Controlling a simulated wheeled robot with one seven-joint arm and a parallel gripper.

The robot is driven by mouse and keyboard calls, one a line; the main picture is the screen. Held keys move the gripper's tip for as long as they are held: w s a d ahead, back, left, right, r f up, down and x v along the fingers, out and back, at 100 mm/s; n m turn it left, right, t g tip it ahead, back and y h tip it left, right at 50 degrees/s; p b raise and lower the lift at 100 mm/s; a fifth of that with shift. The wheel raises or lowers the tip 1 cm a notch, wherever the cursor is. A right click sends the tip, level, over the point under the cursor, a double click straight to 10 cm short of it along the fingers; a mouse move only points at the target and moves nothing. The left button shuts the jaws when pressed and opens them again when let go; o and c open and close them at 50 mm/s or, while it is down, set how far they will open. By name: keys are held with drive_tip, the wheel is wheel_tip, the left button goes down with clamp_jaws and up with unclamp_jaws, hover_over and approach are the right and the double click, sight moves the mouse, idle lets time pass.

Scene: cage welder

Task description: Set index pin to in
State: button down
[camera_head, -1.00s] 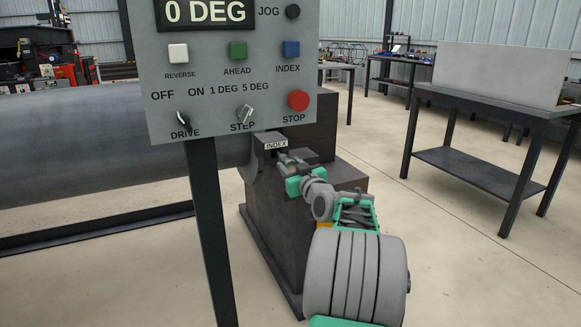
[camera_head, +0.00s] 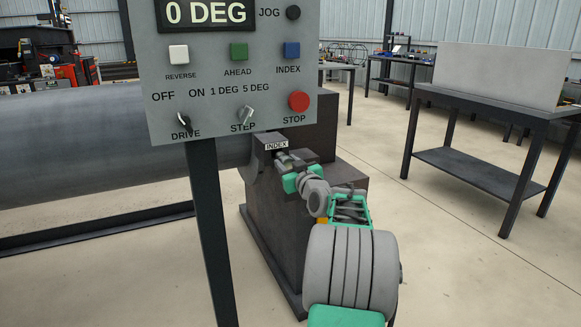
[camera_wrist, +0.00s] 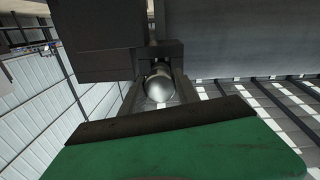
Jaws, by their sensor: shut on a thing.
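The index pin (camera_wrist: 158,84) shows in the wrist view as a round grey metal knob against the dark housing. My gripper (camera_wrist: 157,92) is shut on this knob, with a finger on each side of it. In the head view my gripper (camera_head: 288,163) is at the housing just below the white INDEX label (camera_head: 276,145). The knob is mostly hidden there by the gripper. How deep the pin sits in the housing cannot be told.
A grey control panel (camera_head: 220,100) on a dark post (camera_head: 212,230) stands left of my arm, close to it. The dark stepped housing block (camera_head: 262,225) is behind my gripper. A large grey cylinder (camera_head: 90,145) runs left. A workbench (camera_head: 480,175) stands right, with open floor before it.

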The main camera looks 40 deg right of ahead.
drive_tip(key=shift+w+d, duration=0.2)
drive_tip(key=shift+w, duration=0.5)
drive_tip(key=shift+d+r, duration=0.1)
drive_tip(key=shift+r, duration=0.1)
drive_tip(key=c, duration=0.9)
unclamp_jaws()
drive_tip(key=shift+w+f, duration=0.15)
drive_tip(key=shift+w, duration=0.05)
drive_tip(key=p+v, duration=0.1)
drive_tip(key=v, duration=0.6)
drive_tip(key=shift+s, duration=0.4)
